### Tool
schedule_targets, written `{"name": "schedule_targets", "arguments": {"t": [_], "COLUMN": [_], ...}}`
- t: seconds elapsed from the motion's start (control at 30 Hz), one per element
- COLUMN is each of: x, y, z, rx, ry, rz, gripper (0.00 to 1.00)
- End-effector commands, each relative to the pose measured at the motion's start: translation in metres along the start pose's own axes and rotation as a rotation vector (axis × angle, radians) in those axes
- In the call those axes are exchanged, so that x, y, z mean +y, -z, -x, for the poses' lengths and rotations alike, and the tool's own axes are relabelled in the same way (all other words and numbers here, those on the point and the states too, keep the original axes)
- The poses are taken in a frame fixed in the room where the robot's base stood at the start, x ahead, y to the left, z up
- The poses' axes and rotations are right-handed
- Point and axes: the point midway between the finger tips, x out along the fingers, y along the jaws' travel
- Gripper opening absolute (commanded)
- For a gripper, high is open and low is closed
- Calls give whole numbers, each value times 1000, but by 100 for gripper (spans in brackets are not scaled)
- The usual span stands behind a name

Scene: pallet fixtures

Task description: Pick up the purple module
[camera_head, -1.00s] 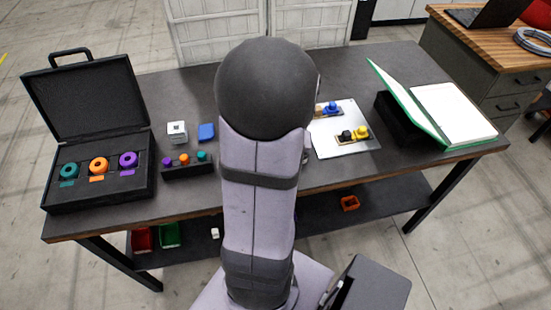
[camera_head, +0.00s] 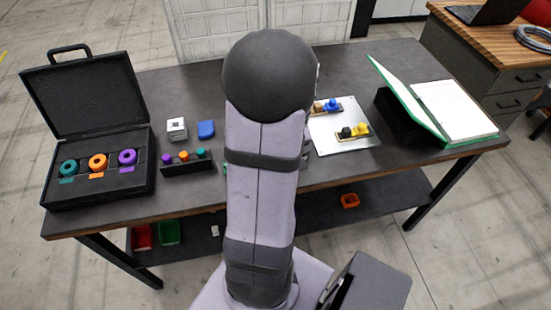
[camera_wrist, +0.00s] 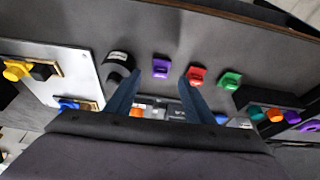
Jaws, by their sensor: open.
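The purple module (camera_wrist: 160,67) is a small block lying on the dark table in the wrist view, in a row with a red module (camera_wrist: 196,76) and a green module (camera_wrist: 229,79). My gripper (camera_wrist: 159,77) is open, its two dark blue fingers on either side of the purple module in the picture. I see no contact; how high the fingertips are above it I cannot tell. In the head view my arm hides the gripper and the purple module.
A dark round object (camera_wrist: 118,66) lies close by the left finger. A pale plate (camera_head: 340,143) with yellow and blue parts, an open black case (camera_head: 62,190) with coloured rings, and a small knobbed black rack (camera_head: 188,168) are also on the table (camera_head: 390,55).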

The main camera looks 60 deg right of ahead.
Motion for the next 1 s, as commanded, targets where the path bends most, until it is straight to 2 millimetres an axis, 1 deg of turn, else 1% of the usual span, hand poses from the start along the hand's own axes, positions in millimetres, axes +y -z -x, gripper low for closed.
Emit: {"name": "schedule_targets", "arguments": {"t": [0.3,0.4,0.7,0.73,0.77,0.8,0.87,0.9,1.0], "x": [-2,-1,-1,-1,-1,-1,-1,-1,-1], "y": [2,2,4,4,4,4,3,3,4], "z": [-38,-46,-48,-48,-48,-48,-48,-48,-48], "rx": [-3,-2,0,0,0,0,-1,-1,0], "ry": [2,1,0,0,0,0,0,0,0], "rz": [-1,-2,-1,-1,-1,-1,-1,-1,-1], "gripper": [48,48,48,46,39,29,15,5,4]}}
